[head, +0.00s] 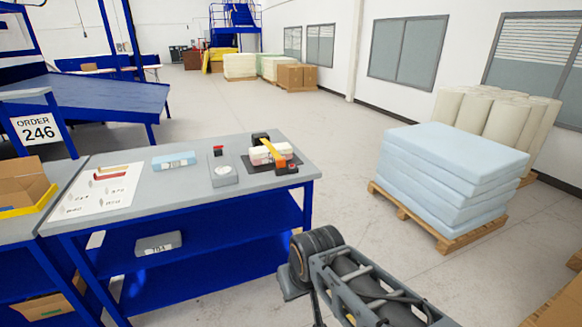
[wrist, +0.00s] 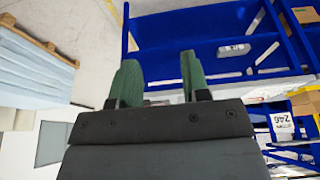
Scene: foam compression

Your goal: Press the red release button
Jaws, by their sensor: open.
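The worktable (head: 130,215) has a grey top and blue legs. Near its right end, a clamp-like fixture (head: 268,154) with a yellow bar holds a pale block. A small dark block (head: 287,167) with a reddish top sits at its front right corner. A small dark box with a red top (head: 218,151) stands to the left, behind a grey device (head: 223,173). I cannot tell which red part is the release button. My gripper (wrist: 158,66) shows two green fingers apart, with nothing between them. My arm is in front of the table, clear of these things.
A light blue foam block (head: 174,161) and a printed sheet (head: 97,190) lie on the tabletop. A grey box (head: 158,243) sits on the lower shelf. A pallet of blue foam slabs (head: 455,175) stands right. Open floor lies between table and pallet.

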